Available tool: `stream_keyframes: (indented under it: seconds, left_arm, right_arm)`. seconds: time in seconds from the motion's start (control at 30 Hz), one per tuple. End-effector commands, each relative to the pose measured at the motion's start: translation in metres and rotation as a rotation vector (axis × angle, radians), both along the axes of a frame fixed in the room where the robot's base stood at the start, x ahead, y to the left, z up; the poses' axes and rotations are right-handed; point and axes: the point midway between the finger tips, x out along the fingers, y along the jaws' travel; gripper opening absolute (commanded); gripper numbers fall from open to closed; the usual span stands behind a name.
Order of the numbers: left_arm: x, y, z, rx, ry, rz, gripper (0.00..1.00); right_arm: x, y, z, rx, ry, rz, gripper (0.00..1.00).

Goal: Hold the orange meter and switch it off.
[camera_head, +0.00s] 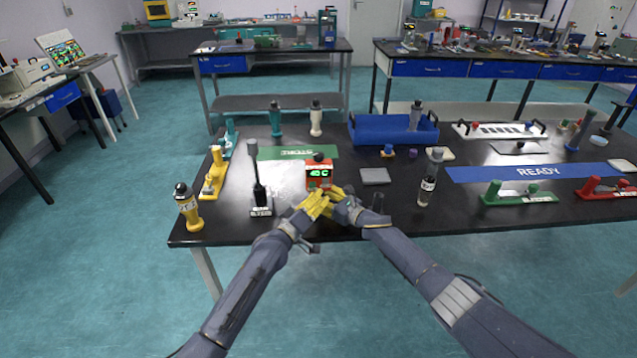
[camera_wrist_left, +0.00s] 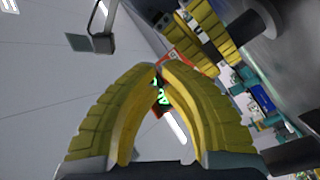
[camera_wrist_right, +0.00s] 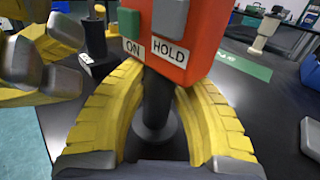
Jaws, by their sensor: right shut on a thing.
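The orange meter (camera_head: 319,175) stands upright near the front edge of the black table, its green display lit and reading about 40 C. In the right wrist view, the meter (camera_wrist_right: 187,45) shows a green button (camera_wrist_right: 129,22) above an ON label and a grey button (camera_wrist_right: 169,17) above a HOLD label. My right gripper (camera_wrist_right: 158,85) is shut around the dark stem below the meter's body. My left gripper (camera_head: 318,204) is beside it, with its fingertips together and nothing visible between them. It also shows in the left wrist view (camera_wrist_left: 161,68), with green digits beyond the fingers.
A dark upright device (camera_head: 259,190) and a yellow bottle (camera_head: 188,208) stand to the left. A grey block (camera_head: 375,176) and a clear-bodied bottle (camera_head: 428,180) stand to the right. A blue bin (camera_head: 394,134) is behind. A blue READY mat (camera_head: 530,172) lies at right.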

Motion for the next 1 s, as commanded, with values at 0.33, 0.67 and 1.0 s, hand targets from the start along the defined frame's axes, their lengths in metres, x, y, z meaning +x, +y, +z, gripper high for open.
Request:
stream_keyframes:
  seconds: [0.33, 0.67, 1.0]
  left_arm:
    - [0.02, 0.001, 0.0, 0.001, 0.0, 0.001, 0.0]
    - [0.023, 0.002, 0.0, 0.001, 0.001, 0.001, 0.0]
    - [0.022, 0.002, 0.0, 0.001, 0.001, 0.001, 0.0]
  right_arm:
    - [0.0, 0.0, -0.001, -0.001, 0.001, 0.0, 0.0]
    - [0.0, 0.0, -0.001, -0.001, 0.001, 0.0, 0.0]
    - [0.0, 0.0, -0.001, -0.001, 0.001, 0.0, 0.0]
